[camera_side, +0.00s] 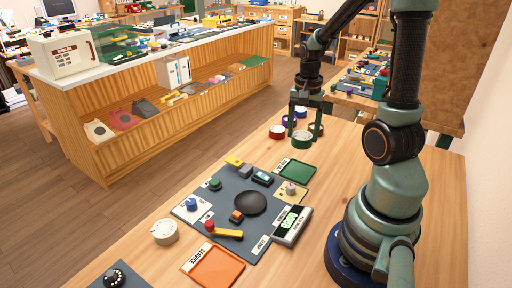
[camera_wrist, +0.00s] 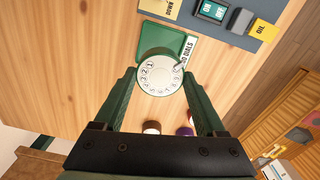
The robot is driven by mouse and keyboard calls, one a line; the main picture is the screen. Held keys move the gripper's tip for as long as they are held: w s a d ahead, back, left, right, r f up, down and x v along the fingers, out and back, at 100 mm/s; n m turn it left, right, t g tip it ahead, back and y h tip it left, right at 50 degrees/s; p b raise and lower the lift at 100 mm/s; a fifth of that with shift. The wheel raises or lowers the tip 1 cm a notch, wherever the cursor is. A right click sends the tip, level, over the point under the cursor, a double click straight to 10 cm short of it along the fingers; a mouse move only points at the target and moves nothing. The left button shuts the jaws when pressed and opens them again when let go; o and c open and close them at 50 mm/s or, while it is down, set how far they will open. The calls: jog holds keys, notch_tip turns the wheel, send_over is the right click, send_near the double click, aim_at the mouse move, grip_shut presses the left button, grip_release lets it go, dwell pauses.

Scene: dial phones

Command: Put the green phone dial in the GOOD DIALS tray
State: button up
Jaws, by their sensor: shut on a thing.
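The green phone dial (camera_side: 302,140) has a pale numbered face and a green side. My gripper (camera_side: 305,135) is shut on it, with one finger on each side. In the wrist view, the dial face (camera_wrist: 160,76) lies between the fingertips (camera_wrist: 160,80). The GOOD DIALS tray (camera_side: 297,170) is a shallow green tray on the wooden table, nearer the side camera than my gripper. In the wrist view, the tray (camera_wrist: 168,38) shows beyond the dial, which covers part of it and of its label. The dial's height above the table is hard to tell.
Beside my gripper stand a red dial (camera_side: 277,132), a purple dial (camera_side: 289,121) and a brown dial (camera_side: 316,128). An orange SERVICE tray (camera_side: 215,268) lies at the front.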

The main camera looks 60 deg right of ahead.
notch_tip(320, 180, down, 10)
jog(key=shift+r, duration=0.1)
dwell(0.4)
jog(key=o, duration=1.5)
jog(key=shift+f, duration=0.2)
jog(key=shift+r, duration=0.1)
notch_tip(320, 180, up, 12)
jog(key=shift+f, duration=0.2)
jog(key=shift+w+r, duration=0.1)
jog(key=shift+r, duration=0.15)
jog(key=w+a+r+n+t, duration=0.1)
jog(key=a+r+n+t, duration=0.1)
jog(key=a+n, duration=0.3)
jog(key=w+a+r+n+t, duration=0.1)
jog(key=a+r+n, duration=0.4)
jog(key=a, duration=0.3)
jog(key=a+r+n+t, duration=0.2)
jog(key=a+r+n, duration=0.2)
jog(key=a+n, duration=0.1)
jog(key=shift+w+a+n+t, duration=0.3)
jog(key=shift+w+a+n, duration=0.1)
jog(key=shift+a, duration=0.25)
